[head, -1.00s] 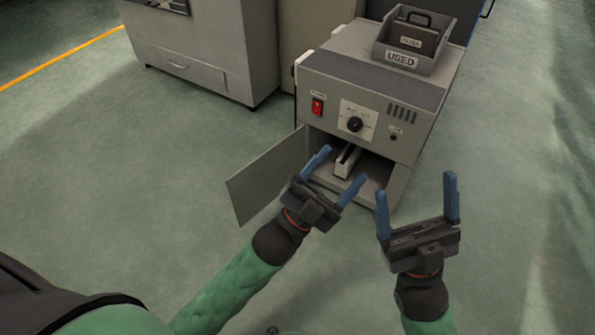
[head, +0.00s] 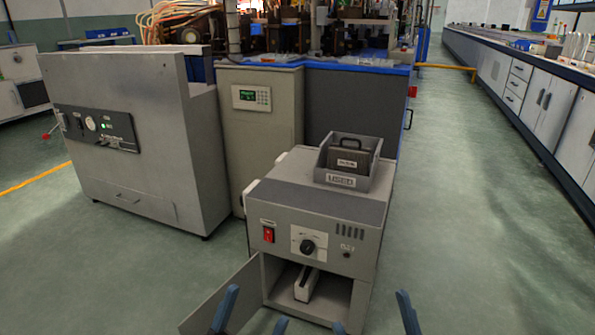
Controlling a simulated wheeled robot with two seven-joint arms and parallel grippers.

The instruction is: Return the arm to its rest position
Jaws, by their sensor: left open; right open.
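My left gripper (head: 253,318) shows only as blue fingertips at the bottom edge, spread apart and empty. One of its fingertips overlaps the open door (head: 222,298) of the grey machine in the picture. My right gripper (head: 373,321) shows as two blue fingertips at the bottom edge, right of the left gripper, also apart and empty. The rest of both grippers and both arms is out of the picture. The grey sealing machine (head: 370,213) stands in front of me. A small pale block-like part (head: 307,285) sits in its open lower compartment.
A grey tray labelled USED (head: 341,181) holds a dark handled item (head: 348,161) on top of the machine. A large grey cabinet (head: 130,170) stands at the left, a beige cabinet (head: 262,140) behind. Drawer benches (head: 535,95) line the right. The floor to the right is clear.

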